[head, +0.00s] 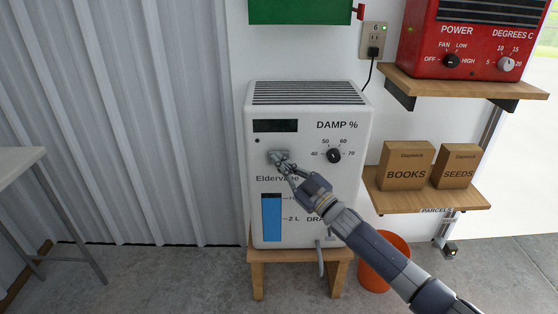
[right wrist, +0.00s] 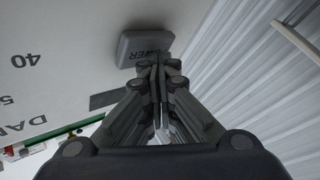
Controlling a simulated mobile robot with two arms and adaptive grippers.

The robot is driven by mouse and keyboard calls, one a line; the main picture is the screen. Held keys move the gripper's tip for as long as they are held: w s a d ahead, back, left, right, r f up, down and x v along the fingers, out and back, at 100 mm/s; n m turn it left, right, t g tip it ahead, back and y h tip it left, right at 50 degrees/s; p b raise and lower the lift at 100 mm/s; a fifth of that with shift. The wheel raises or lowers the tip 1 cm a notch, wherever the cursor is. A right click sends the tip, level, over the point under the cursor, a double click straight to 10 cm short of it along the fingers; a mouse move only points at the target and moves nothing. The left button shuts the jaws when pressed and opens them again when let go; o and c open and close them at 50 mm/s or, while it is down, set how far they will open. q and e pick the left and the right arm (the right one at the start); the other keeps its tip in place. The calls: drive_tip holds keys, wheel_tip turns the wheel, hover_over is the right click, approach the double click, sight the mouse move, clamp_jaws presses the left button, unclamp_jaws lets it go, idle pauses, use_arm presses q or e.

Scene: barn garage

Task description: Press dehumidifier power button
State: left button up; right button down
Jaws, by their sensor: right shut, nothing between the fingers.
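The white dehumidifier (head: 350,190) stands upright on a wooden stool, its front facing me. Its grey power button (head: 276,156) sits on the upper left of the front panel, below a dark display (head: 275,126). In the right wrist view the button (right wrist: 143,48) shows the word POWER. My right gripper (head: 285,167) is shut and empty, its fingertips (right wrist: 158,64) right at the button's edge. I cannot tell whether they touch or press it. A small dark dot (head: 257,141) lies between display and button. My left gripper is not in view.
The damp knob (head: 334,155) is right of the button. A wooden shelf (head: 400,202) with two boxes and a shelf with a red heater (head: 470,40) are at the right. An orange bucket (head: 398,243) stands on the floor. A pale table (head: 18,160) is at the left.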

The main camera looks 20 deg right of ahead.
drive_tip(key=shift+w, duration=0.1)
drive_tip(key=shift+w+d, duration=0.15)
drive_tip(key=shift+w, duration=0.1)
idle(0.3)
drive_tip(key=shift+d+r, duration=0.1)
